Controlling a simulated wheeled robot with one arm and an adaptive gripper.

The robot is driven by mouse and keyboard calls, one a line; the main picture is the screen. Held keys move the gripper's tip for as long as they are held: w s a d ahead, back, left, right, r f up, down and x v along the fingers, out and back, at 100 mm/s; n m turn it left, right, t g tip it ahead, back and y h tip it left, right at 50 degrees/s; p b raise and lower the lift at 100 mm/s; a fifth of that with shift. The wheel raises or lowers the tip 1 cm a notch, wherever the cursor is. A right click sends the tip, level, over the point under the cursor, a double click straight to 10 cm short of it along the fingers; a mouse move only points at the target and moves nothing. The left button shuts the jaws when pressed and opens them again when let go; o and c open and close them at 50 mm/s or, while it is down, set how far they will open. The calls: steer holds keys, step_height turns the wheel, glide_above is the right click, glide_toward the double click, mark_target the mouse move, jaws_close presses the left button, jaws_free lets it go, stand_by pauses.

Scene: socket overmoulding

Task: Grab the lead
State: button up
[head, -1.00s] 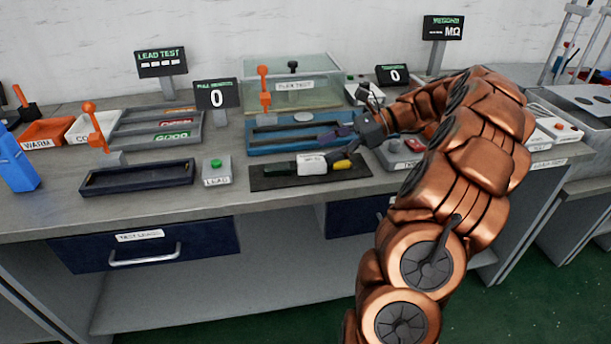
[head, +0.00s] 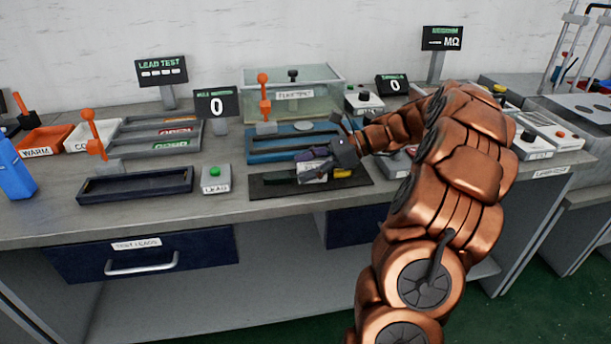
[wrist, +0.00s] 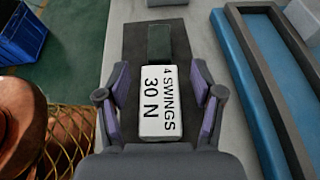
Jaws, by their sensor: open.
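A piece with a white block (head: 312,173), a dark end and a yellow end (head: 343,174) lies on a black mat (head: 268,190) at the front of the bench; I take it for the lead. In the wrist view the white block (wrist: 160,108) reads "4 SWINGS 30 N", and a dark green part (wrist: 159,42) sticks out beyond it. My gripper (wrist: 160,84) is open. Its purple-padded fingers stand on both sides of the white block, with gaps showing. I cannot tell how high above the mat they are. The yellow end is hidden in the wrist view.
A blue tray (head: 262,158) lies just behind the mat. A green-button box marked LEAD (head: 216,180) stands to its left, beside an empty dark tray (head: 135,198). A clear tank (head: 325,95) stands at the back. Bare bench shows along the front edge.

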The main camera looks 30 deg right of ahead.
steer(key=c, duration=1.3)
jaws_close()
steer(key=shift+r, duration=0.15)
